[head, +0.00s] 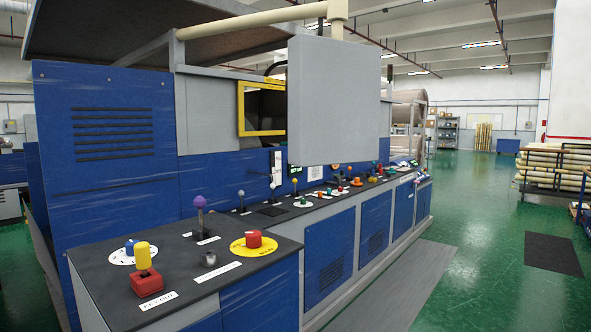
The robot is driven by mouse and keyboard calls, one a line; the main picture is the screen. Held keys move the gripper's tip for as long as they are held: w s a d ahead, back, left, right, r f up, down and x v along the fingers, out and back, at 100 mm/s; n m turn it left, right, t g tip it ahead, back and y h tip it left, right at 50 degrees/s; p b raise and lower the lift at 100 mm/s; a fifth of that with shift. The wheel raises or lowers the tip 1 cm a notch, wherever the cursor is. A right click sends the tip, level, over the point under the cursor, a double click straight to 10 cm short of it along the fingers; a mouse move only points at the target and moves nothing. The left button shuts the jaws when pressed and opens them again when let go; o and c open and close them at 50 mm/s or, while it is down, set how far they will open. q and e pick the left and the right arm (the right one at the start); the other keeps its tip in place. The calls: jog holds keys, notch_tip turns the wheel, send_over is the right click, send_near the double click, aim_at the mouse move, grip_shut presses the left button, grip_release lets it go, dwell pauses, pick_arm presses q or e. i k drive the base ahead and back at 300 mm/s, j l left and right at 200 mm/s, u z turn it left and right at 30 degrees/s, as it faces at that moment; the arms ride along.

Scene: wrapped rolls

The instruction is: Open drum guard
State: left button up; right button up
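A blue and grey machine fills the left and middle of the head view. A yellow-framed opening (262,107) is in its upper front, partly hidden by a large grey panel (333,102) under a cream pipe. I cannot tell which part is the drum guard. The near console (125,308) carries a yellow-topped red control (145,270) labelled "KEY OUT", a red knob (254,239) on a yellow disc, a blue knob (131,247) on a white dial, and a purple-ball lever (199,213), which stands upright. Neither of my grippers is in view.
A long control desk (319,201) with several coloured knobs and levers runs away to the right. Its blue cabinet doors (329,256) are shut. Green floor (478,270) is open at the right, with a dark mat (553,253). Wrapped rolls (548,170) lie stacked at far right.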

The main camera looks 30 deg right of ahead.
aim_at(241, 84)
jog(key=i+l+z, duration=0.2)
jog(key=l, duration=0.15)
jog(key=l+z, duration=0.2)
jog(key=l, duration=0.15)
jog(key=i+l+z, duration=0.4)
jog(key=l+z, duration=0.2)
jog(key=i+l+z, duration=0.75)
jog(key=i+z, duration=0.35)
jog(key=i, duration=0.2)
jog(key=i+l+u, duration=0.1)
jog(key=i+u, duration=0.15)
jog(key=i, duration=1.05)
jog(key=i+u, duration=0.4)
jog(key=i, duration=0.15)
jog(key=i+l+u, duration=0.15)
jog(key=i+u, duration=0.8)
jog(key=u, duration=0.25)
jog(key=i+l+u, duration=0.15)
jog(key=i+u, duration=0.25)
jog(key=k, duration=0.1)
